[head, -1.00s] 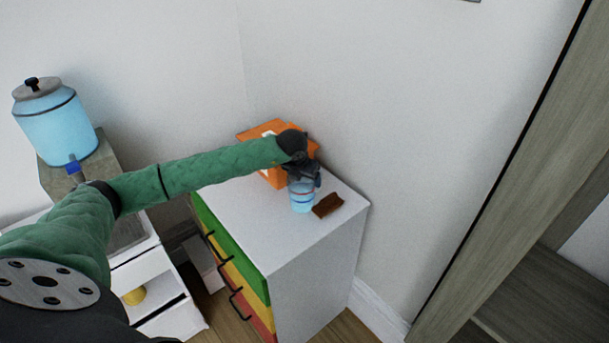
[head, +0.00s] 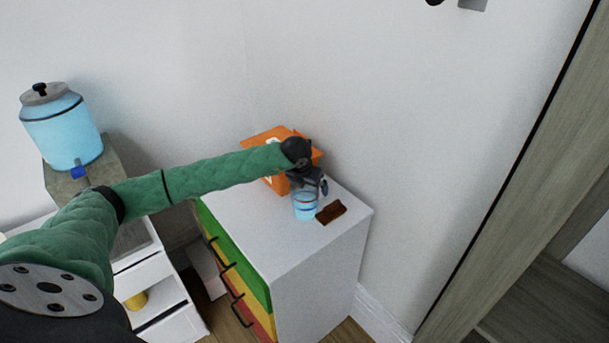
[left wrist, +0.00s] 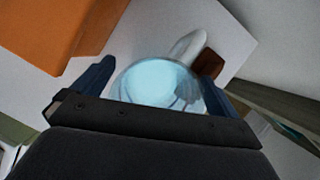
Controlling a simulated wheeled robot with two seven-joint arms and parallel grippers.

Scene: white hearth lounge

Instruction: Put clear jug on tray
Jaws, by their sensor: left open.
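The clear jug, a small light-blue see-through vessel with darker bands (head: 305,208), stands on top of a white cabinet (head: 262,232). My left gripper (head: 312,187) is just above it, open. In the left wrist view the open fingers (left wrist: 155,80) lie on either side of the jug's round shape (left wrist: 155,82). I cannot tell whether either finger touches it. A grey flat surface (head: 130,238) on the low white unit at left may be the tray; my arm partly hides it. My right gripper is not in view.
An orange box (head: 275,183) stands behind the gripper, close to it. A small brown object (head: 331,212) lies right beside the jug. A blue dispenser (head: 62,130) stands on a grey block at left. The cabinet top's front part is clear.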

